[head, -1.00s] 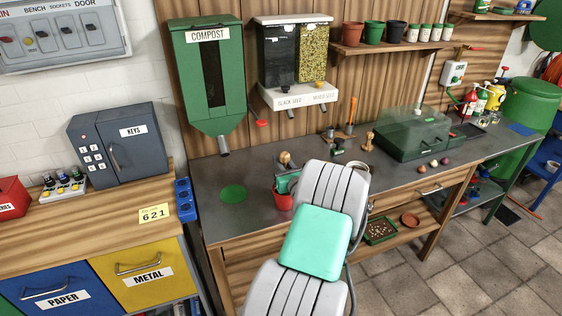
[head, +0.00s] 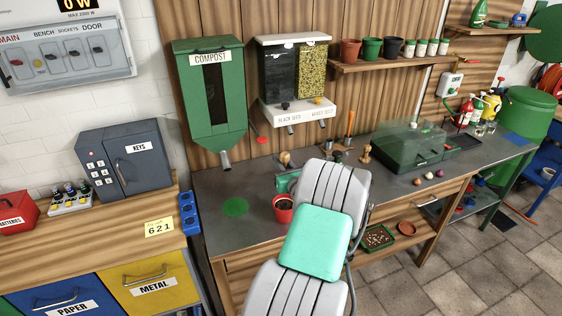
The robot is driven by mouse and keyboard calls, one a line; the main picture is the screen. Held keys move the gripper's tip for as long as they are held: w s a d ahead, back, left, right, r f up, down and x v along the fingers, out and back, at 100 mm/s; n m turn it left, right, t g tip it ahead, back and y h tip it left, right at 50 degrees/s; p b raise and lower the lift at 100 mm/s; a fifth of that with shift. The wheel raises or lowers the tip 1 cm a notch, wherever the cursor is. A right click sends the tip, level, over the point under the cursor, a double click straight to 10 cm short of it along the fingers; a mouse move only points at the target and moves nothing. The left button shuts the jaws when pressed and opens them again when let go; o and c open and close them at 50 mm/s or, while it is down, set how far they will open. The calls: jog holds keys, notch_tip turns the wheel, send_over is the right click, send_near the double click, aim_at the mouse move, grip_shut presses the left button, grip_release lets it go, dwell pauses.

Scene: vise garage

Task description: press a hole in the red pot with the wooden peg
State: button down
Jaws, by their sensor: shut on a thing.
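The red pot (head: 283,210) stands upright on the grey bench top, with dark fill showing inside its rim. My gripper (head: 284,182) is just behind and above the pot in the picture, partly hidden by my arm. It is shut on the wooden peg, whose tan rounded top (head: 285,157) sticks up above it. The peg's lower end is hidden, and I cannot see a hole in the fill.
A green disc (head: 235,207) lies left of the pot. A small wooden tool (head: 366,153) and a green lidded box (head: 408,146) stand to the right. The compost dispenser (head: 211,100) and seed dispenser (head: 294,80) hang above.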

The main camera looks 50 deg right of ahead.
jog(key=shift+r+p, duration=1.4)
jog(key=shift+r, duration=1.6)
